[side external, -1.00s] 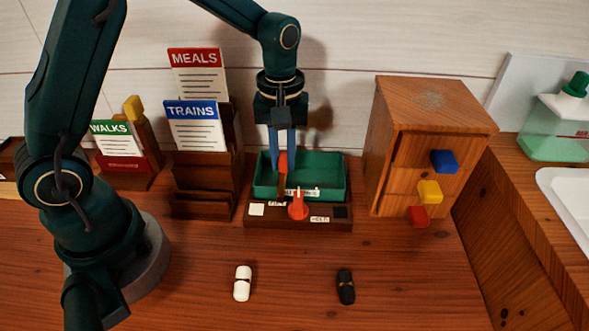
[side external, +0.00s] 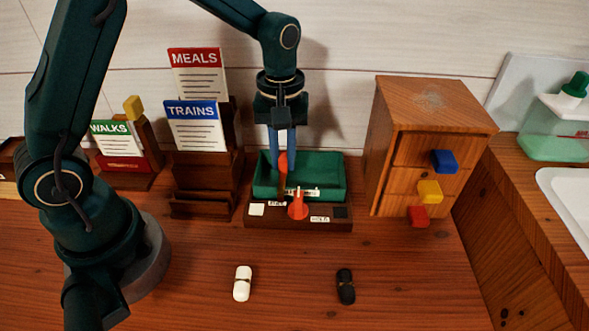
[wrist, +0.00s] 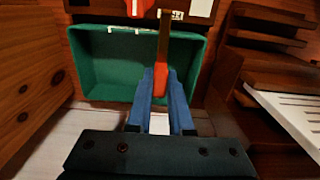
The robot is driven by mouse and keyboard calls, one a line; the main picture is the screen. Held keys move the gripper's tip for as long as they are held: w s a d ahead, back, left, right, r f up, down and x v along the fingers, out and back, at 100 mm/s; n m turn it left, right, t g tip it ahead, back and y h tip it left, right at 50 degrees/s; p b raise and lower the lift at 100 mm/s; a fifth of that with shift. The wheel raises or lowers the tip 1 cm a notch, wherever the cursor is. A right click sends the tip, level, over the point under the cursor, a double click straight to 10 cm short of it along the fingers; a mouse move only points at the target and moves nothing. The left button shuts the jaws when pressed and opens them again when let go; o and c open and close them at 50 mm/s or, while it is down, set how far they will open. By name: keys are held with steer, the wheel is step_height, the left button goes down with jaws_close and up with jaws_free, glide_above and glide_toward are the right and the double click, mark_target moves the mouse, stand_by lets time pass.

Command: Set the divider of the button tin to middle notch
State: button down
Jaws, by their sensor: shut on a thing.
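The button tin is a green open tray (side external: 335,178) in a dark wooden base at the back of the desk. Its divider, a thin brown plate with an orange tab (side external: 283,162), stands upright left of the tin's middle in the side view. In the wrist view the divider (wrist: 164,38) shows right of the middle. My gripper (side external: 282,158) points down with its blue fingers shut on the orange tab; the fingertips (wrist: 162,75) hide part of it. The divider's lower edge and the notches cannot be made out.
A red-orange knob (side external: 298,207) sits on the base front. A card rack (side external: 205,170) stands close on the left, a wooden drawer cabinet (side external: 425,140) on the right. A white capsule-like piece (side external: 242,284) and a black one (side external: 346,287) lie in front.

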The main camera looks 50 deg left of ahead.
steer(key=shift+w+d, duration=1.1)
steer(key=c, duration=0.8)
jaws_free()
steer(key=shift+r, duration=2.6)
steer(key=shift+r, duration=0.1)
